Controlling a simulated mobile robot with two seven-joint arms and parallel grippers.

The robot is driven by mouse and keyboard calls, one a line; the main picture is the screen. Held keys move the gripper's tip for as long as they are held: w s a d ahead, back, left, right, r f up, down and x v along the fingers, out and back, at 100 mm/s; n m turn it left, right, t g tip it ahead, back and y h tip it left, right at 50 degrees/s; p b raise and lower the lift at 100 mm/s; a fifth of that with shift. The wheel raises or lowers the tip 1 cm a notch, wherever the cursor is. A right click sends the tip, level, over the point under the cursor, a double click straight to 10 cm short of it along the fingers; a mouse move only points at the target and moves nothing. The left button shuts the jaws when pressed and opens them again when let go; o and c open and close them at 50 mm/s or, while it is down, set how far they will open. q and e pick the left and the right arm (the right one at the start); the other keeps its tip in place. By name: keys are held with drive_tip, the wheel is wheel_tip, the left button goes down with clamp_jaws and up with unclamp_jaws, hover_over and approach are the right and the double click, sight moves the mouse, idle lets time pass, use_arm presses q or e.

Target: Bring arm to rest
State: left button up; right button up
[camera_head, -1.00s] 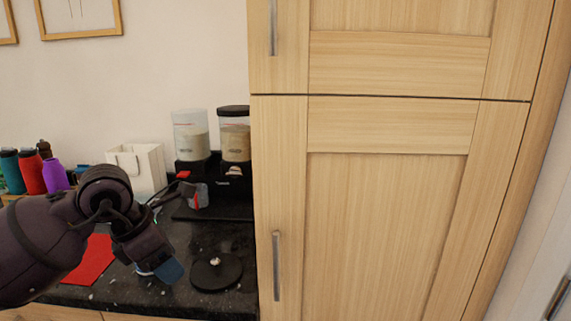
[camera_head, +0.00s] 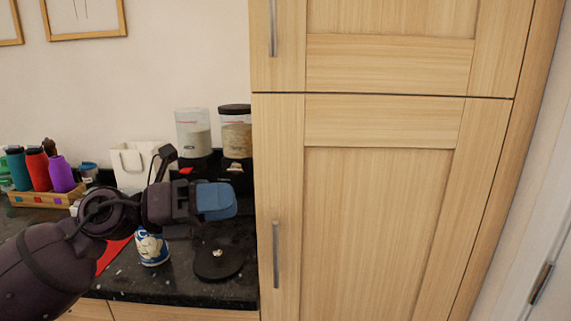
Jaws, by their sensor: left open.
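My left arm comes in from the lower left. My left gripper (camera_head: 216,201) is above the dark granite counter, with its blue fingers pointing right. It is open and I see nothing held in it. Its fingers overlap in this view, so the gap between them hardly shows. My right gripper is out of view.
A blue-and-white can (camera_head: 151,249) stands below the gripper, beside a black round disc (camera_head: 219,258) and a partly hidden red mat (camera_head: 112,251). Behind are a white bag (camera_head: 132,166), two dispensers (camera_head: 194,134) and boxed bottles (camera_head: 38,170). A tall wooden cabinet (camera_head: 372,220) bounds the right.

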use_arm(q)
drive_tip(key=w+a+f+n+t+y, duration=0.1)
drive_tip(key=w+a+f+n+t, duration=0.15)
drive_tip(key=n+t, duration=0.55)
drive_tip(key=w+a+f+n+t+y, duration=0.15)
drive_tip(key=a+n+t, duration=0.3)
drive_tip(key=n, duration=0.55)
drive_tip(key=s+a+f+n+t+y, duration=0.1)
drive_tip(key=a+f+n+y, duration=0.2)
drive_tip(key=f+n+y, duration=0.35)
drive_tip(key=s+a+f+n+t+y, duration=0.1)
drive_tip(key=a+f+n+t+y, duration=0.2)
drive_tip(key=f+n, duration=0.65)
drive_tip(key=s+a+f+n+g+y, duration=0.2)
drive_tip(key=s+f+n+g+y, duration=0.1)
drive_tip(key=s+f, duration=0.9)
drive_tip(key=s+a+f+n+g+y, duration=0.2)
drive_tip(key=s+f+n+g, duration=0.3)
drive_tip(key=s+f, duration=0.8)
drive_tip(key=shift+s+a+f+g+y+p, duration=0.25)
drive_tip(key=shift+a+f+g+y+p, duration=0.1)
drive_tip(key=shift+f+y, duration=0.3)
